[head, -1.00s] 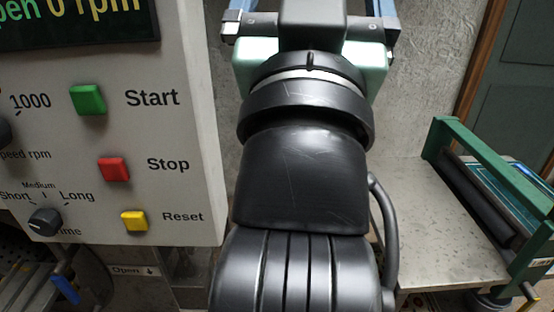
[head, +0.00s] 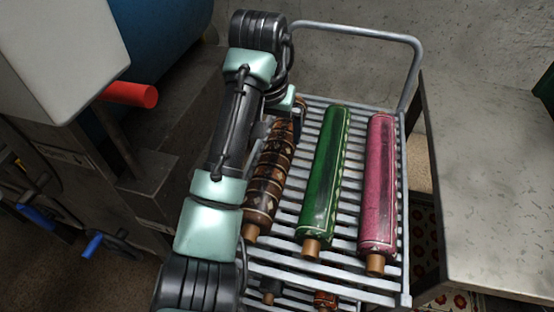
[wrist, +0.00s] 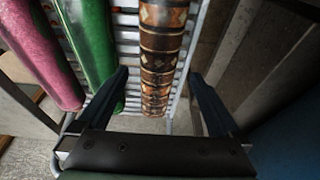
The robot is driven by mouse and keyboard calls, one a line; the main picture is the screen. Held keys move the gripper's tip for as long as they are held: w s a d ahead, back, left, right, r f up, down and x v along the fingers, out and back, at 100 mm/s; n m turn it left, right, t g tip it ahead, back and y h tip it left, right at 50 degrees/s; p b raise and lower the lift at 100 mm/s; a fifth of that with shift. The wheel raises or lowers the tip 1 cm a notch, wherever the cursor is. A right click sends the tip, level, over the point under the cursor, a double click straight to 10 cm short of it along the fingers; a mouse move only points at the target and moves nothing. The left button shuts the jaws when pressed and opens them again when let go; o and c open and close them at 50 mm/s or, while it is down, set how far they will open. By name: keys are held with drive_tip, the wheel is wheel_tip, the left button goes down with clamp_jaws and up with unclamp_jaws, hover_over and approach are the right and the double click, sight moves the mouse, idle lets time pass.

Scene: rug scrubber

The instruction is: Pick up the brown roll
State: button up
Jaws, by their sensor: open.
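The brown roll (head: 267,190) has a dark patterned cover and a wooden end. It lies lengthwise on the slatted rack of a metal cart (head: 345,261), leftmost of three rolls in the head view. My arm covers part of its left side there. In the wrist view the brown roll (wrist: 161,62) runs between the two dark fingers of my gripper (wrist: 158,76), which is open and empty. The fingers stand apart on either side of it in the picture. I cannot tell how far above it they are. The fingertips are mostly hidden in the head view.
A green roll (head: 326,175) lies beside the brown roll, and a pink roll (head: 378,190) lies to the right. The cart has a raised handle (head: 350,29). A grey table (head: 485,180) stands at right. A machine with a red handle (head: 130,94) is at left.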

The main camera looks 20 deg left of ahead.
sight(277, 147)
drive_tip(key=x, duration=0.4)
drive_tip(key=shift+w+f+b, duration=0.1)
drive_tip(key=shift+f+b, duration=0.2)
drive_tip(key=shift+b, duration=0.1)
drive_tip(key=x, duration=0.1)
drive_tip(key=b+x, duration=0.1)
drive_tip(key=x, duration=0.3)
drive_tip(key=shift+s+d+f+b, duration=0.1)
drive_tip(key=shift+s+f+b, duration=0.1)
drive_tip(key=shift+b, duration=0.2)
clamp_jaws()
drive_tip(key=shift+w+r, duration=0.1)
drive_tip(key=shift+r, duration=0.2)
